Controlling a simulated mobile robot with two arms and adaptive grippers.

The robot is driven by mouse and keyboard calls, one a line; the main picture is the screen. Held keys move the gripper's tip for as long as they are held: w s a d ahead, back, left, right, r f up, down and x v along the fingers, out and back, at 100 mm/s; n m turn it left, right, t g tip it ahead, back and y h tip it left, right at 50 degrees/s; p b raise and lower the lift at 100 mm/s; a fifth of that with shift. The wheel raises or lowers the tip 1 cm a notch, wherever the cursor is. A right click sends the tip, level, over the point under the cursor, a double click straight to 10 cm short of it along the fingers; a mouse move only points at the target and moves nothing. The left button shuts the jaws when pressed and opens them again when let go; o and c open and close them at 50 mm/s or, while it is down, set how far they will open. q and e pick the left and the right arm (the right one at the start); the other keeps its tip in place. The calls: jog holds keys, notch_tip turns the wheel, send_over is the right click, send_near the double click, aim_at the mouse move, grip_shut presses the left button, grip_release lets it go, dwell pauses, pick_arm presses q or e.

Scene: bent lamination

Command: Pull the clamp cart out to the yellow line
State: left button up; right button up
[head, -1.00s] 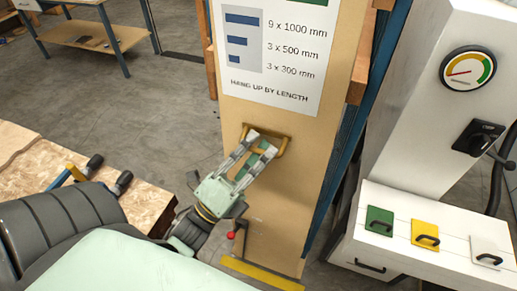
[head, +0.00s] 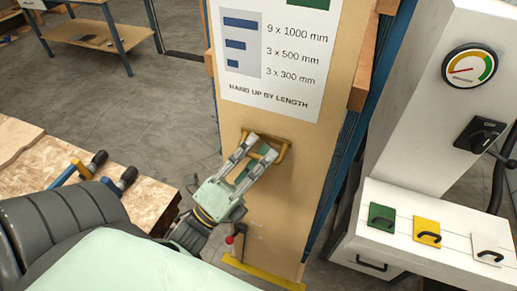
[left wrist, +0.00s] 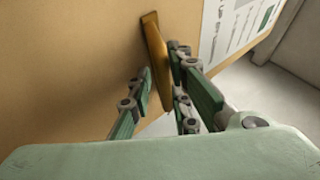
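The clamp cart shows its tan front panel (head: 235,195) in the head view, with a sign at its top. A brass-coloured handle (head: 284,150) stands out from the panel; it also shows in the left wrist view (left wrist: 153,45). The fingers hide part of the bar. The yellow line (head: 268,277) lies on the floor at the panel's foot. My right gripper is in neither view.
A wooden bench (head: 65,205) with clamps stands at the left. A white machine (head: 425,100) with a gauge and dial stands close on the right, over a white drawer unit (head: 370,245). A small red-tipped lever (head: 231,239) shows low at the panel. Grey floor is open behind.

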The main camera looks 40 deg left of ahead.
pick_arm(q)
jog(key=shift+o, duration=0.8)
jog(key=shift+w, duration=0.15)
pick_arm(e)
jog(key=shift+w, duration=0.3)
pick_arm(q)
jog(key=v, duration=1.2)
